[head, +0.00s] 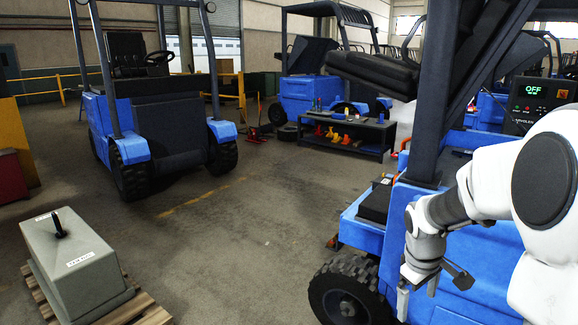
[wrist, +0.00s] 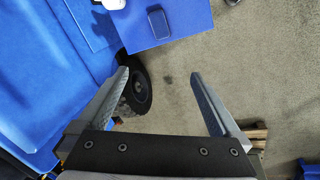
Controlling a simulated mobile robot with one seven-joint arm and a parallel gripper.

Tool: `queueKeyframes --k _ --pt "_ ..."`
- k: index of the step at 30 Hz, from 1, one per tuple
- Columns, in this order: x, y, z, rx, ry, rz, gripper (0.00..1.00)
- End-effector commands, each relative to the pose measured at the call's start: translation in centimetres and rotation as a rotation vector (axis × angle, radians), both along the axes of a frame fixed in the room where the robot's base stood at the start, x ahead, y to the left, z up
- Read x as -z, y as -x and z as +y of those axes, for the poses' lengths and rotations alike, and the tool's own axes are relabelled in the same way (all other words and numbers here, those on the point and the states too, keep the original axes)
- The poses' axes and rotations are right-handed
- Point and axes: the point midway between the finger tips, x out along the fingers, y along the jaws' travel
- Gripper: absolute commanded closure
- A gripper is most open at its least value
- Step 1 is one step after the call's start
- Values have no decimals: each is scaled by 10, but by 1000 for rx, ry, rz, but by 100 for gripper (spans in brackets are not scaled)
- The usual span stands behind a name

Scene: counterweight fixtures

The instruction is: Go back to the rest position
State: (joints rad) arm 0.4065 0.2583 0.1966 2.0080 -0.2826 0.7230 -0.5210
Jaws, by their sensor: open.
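My gripper (head: 417,291) hangs at the right of the head view, pointing down in front of the nearest blue forklift (head: 368,235). In the wrist view my gripper (wrist: 165,95) shows two fingers spread wide apart with nothing between them but floor and part of a black wheel (wrist: 136,92). The forklift's blue body also shows in the wrist view (wrist: 40,75). A grey-green counterweight block (head: 80,262) with a black handle on top sits on a wooden pallet (head: 148,308) at the lower left of the head view, well apart from my gripper.
A second blue forklift (head: 150,110) stands at the back left, and another (head: 310,92) farther back. A low black bench (head: 345,145) with small coloured items stands mid-scene. A control panel (head: 540,103) reading OFF is at the right. The middle floor (head: 235,235) is clear.

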Motion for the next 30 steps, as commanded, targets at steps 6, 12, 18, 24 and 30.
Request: queueKeyframes --k 6,12,18,24,30 --pt "-56 34 35 115 -23 -91 0" --pt "-93 69 65 222 -76 -172 0" --pt "-120 106 92 318 -157 -248 0" --pt "-125 145 113 376 -224 -313 0" --pt "-121 182 127 412 -282 -363 0"
